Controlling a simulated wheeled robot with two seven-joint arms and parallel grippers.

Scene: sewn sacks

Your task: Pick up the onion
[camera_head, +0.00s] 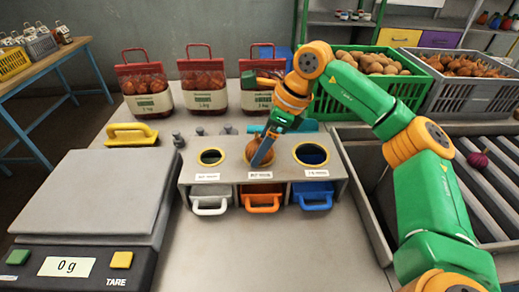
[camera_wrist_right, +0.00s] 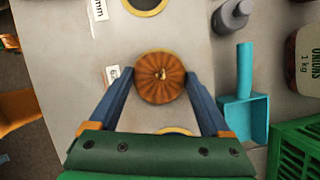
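The brown, ribbed onion (camera_head: 254,152) sits at the middle opening of the grey sizing stand, above the orange drawer, and covers that opening. In the right wrist view the onion (camera_wrist_right: 160,77) lies centred between my blue fingertips, stem toward the camera. My right gripper (camera_head: 262,150) reaches down over the stand, one finger on each side of the onion. In the wrist view the right gripper (camera_wrist_right: 160,76) has both tips very near its sides; whether they press on it I cannot tell. My left gripper is not in view.
The sizing stand (camera_head: 228,175) has open holes left and right. A scale (camera_head: 92,195) reading 0 g is at the left. Red onion sacks (camera_head: 205,99) stand behind. A green crate (camera_head: 325,104) and a teal scoop (camera_wrist_right: 243,108) are near. The front table is clear.

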